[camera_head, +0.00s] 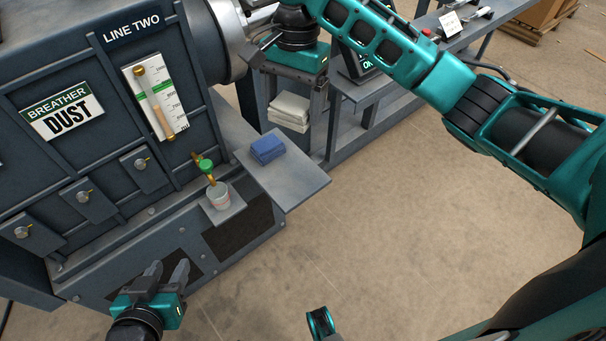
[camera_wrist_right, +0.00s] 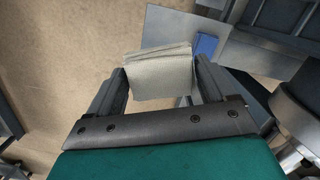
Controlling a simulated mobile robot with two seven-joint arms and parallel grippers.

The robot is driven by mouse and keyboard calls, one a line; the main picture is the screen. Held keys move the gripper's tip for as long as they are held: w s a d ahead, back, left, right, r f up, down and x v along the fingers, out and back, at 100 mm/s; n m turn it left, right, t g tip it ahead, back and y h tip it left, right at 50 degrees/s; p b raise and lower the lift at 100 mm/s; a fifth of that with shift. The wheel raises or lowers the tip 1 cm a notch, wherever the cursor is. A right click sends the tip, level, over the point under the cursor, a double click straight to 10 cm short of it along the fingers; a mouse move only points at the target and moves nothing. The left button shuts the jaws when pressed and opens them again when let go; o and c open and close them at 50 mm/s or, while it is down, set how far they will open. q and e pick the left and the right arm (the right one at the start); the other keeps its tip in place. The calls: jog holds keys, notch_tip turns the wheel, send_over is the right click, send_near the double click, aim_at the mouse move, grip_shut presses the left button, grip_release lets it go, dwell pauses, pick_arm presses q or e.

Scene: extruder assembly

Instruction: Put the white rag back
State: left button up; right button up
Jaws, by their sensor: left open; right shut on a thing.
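The white rag (camera_head: 289,110) is a folded, layered pale cloth between the fingers of my right gripper (camera_head: 291,108). In the right wrist view the rag (camera_wrist_right: 158,74) spans the gap between both fingers (camera_wrist_right: 160,75), its layered edge facing up in the picture. It is in the air beyond the grey side shelf (camera_head: 300,184). My left gripper (camera_head: 166,269) is open and empty in front of the machine's lower panel.
A folded blue cloth (camera_head: 267,149) lies on the side shelf, whose front part is bare. A small cup (camera_head: 219,195) stands on a ledge under a green-handled tap (camera_head: 206,165). A grey bench (camera_head: 365,92) stands behind; open floor (camera_head: 380,235) lies to the right.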

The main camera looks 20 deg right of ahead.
aim_at(295, 182)
jog(key=shift+f, duration=0.4)
notch_tip(295, 182, down, 19)
jog(key=b, duration=0.6)
jog(key=shift+b, duration=0.4)
jog(key=o, duration=0.8)
jog(key=shift+f, duration=0.15)
jog(key=r+p, duration=0.1)
jog(key=r, duration=0.3)
jog(key=r+p, duration=0.1)
jog(key=r, duration=0.3)
jog(key=w+d+r+p, duration=0.1)
jog(key=r+p, duration=0.1)
jog(key=r, duration=0.2)
jog(key=shift+d+r, duration=0.1)
